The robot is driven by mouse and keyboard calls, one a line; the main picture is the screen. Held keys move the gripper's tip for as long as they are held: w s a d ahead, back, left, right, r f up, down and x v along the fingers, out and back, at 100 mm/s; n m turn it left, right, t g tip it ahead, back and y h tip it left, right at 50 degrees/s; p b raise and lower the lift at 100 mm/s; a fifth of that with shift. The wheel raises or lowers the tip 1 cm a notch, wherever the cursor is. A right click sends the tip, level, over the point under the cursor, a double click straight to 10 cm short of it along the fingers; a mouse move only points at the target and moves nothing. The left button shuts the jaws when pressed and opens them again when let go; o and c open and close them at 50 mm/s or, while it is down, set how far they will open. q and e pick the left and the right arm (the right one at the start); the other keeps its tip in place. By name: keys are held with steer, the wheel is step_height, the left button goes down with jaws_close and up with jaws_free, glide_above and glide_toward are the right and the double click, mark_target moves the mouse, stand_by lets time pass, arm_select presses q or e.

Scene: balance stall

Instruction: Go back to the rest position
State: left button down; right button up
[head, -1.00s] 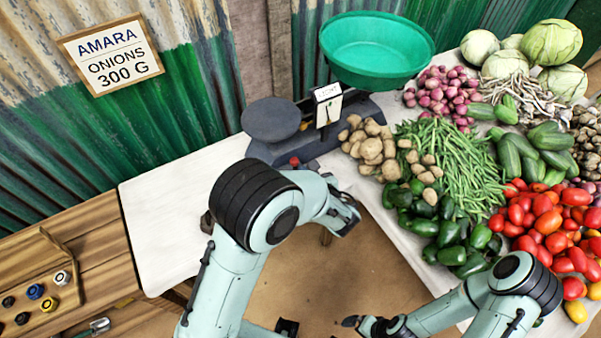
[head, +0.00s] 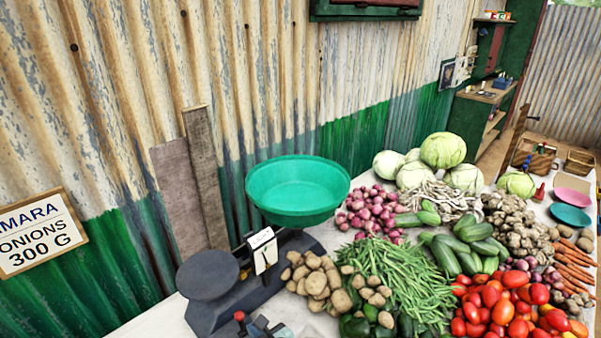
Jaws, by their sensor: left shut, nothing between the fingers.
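Only a small grey-teal part of my left gripper (head: 266,328) shows at the bottom edge of the head view, just right of the scale's red knob (head: 239,316). The gripper is shut and holds nothing; most of it is cut off by the frame. My right gripper and arm are out of view. The balance scale (head: 225,307) stands on the white table behind the left gripper. It has a dark round plate (head: 207,274) on the left and a green pan (head: 298,188) on the right. Both look empty.
Potatoes (head: 318,280), green beans (head: 400,280), red onions (head: 370,210), tomatoes (head: 505,305), cucumbers and cabbages (head: 443,150) crowd the table right of the scale. A sign reading "AMARA ONIONS 300 G" (head: 40,230) hangs on the corrugated wall. Bare white tabletop (head: 160,320) shows left of the scale.

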arm_select(q)
steer(key=s+a+f+n+g+h, duration=0.1)
steer(key=s+a+f+n+g, duration=0.1)
steer(key=s+f+g, duration=0.3)
steer(key=s+a+f+n+g+h, duration=0.1)
steer(key=s+f+n, duration=0.15)
steer(key=f, duration=0.45)
steer(key=s+d+f+n+g+h, duration=0.2)
steer(key=s+f+n+h, duration=0.3)
steer(key=s+f+n, duration=0.4)
steer(key=s+d+f+n+g+h, duration=0.1)
steer(key=s+f+n+h, duration=0.4)
steer(key=s+f+n, duration=0.5)
steer(key=d+n, duration=0.1)
steer(key=n, duration=0.7)
steer(key=shift+s+d+f+g, duration=0.2)
steer(key=shift+d+f+g, duration=0.1)
steer(key=shift+g, duration=0.1)
